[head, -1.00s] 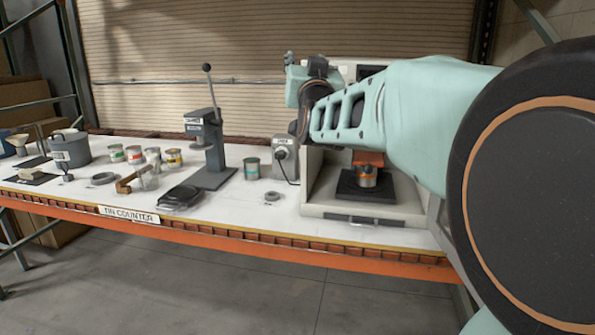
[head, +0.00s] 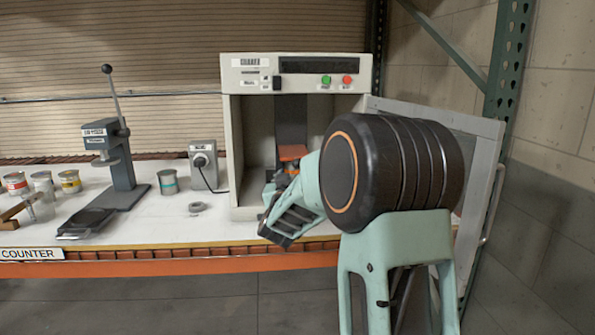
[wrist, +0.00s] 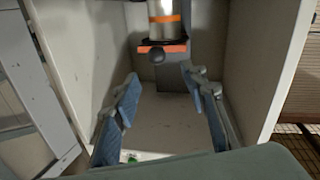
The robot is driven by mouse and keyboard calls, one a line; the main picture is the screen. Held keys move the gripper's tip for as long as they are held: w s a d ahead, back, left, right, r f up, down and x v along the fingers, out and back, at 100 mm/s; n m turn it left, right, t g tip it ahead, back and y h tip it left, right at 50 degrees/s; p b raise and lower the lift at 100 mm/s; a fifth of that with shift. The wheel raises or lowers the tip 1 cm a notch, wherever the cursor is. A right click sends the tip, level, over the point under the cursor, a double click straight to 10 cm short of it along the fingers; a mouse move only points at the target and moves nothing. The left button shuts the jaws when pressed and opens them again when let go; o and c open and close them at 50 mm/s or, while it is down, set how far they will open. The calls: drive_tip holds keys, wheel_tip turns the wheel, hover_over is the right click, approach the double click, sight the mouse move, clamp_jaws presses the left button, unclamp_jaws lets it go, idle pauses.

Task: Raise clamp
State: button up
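The orange clamp plate (head: 292,152) is inside the open shaker cabinet (head: 235,160), in front of a dark upright column. In the wrist view, which appears upside down, the clamp plate (wrist: 163,47) presses against or lies very close to a metal can (wrist: 164,18) with an orange band. A dark round knob (wrist: 156,57) sticks out from the plate towards me. My gripper (wrist: 160,80) is open and empty, its blue-padded fingers spread to either side of the knob and apart from it.
The shaker's grey door (head: 485,170) stands open at right. Green (head: 326,80) and red (head: 347,80) buttons are on its top panel. A grey box with a cable (head: 203,160), a teal-labelled can (head: 168,182) and a lever press (head: 118,165) stand to the left on the counter.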

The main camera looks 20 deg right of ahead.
sight(297, 166)
drive_tip(key=x, duration=1.1)
drive_tip(key=shift+s+d+f, duration=0.2)
drive_tip(key=shift+d+f, duration=0.05)
drive_tip(key=shift+f, duration=0.05)
drive_tip(key=shift+c, duration=0.3)
clamp_jaws()
